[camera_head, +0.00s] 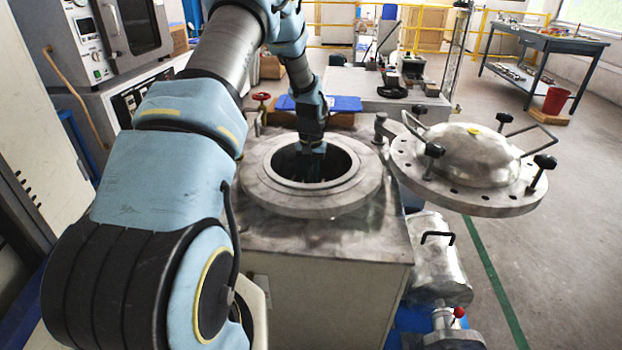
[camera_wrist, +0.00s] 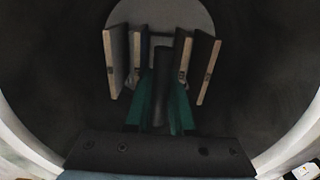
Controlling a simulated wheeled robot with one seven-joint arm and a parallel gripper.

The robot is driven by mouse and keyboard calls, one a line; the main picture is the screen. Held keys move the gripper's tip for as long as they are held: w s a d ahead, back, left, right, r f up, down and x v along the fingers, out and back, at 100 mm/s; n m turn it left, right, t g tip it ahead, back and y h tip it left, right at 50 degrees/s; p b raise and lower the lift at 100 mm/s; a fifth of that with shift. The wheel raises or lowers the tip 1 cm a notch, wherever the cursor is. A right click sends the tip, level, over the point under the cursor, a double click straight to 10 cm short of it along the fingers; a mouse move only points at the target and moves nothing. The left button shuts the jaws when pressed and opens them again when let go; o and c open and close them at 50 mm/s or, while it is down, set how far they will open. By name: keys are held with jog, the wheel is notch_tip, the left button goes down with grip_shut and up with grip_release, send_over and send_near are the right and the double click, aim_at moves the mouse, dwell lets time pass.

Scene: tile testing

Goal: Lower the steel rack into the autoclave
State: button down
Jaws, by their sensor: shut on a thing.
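The autoclave (camera_head: 300,205) stands in the middle of the head view with its round mouth open. My gripper (camera_wrist: 161,108) reaches down through the mouth. Its green fingers are shut on the dark upright post of the steel rack (camera_wrist: 162,70), seen in the wrist view. Several flat tiles (camera_wrist: 205,68) stand on edge in the rack on both sides of the post. The rack is inside the dark chamber (camera_wrist: 60,80). In the head view the rack is hidden by the rim, and whether it touches the chamber floor cannot be told.
The domed autoclave lid (camera_head: 470,160) is swung out to the right of the mouth, with clamp knobs around its edge. A blue tray (camera_head: 345,104) lies behind the mouth. An oven (camera_head: 132,30) is at upper left.

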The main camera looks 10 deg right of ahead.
jog(key=shift+f, duration=0.1)
dwell(0.6)
jog(key=c, duration=0.7)
grip_release()
jog(key=shift+f, duration=0.1)
jog(key=shift+r+p, duration=6.35)
jog(key=shift+r, duration=3.55)
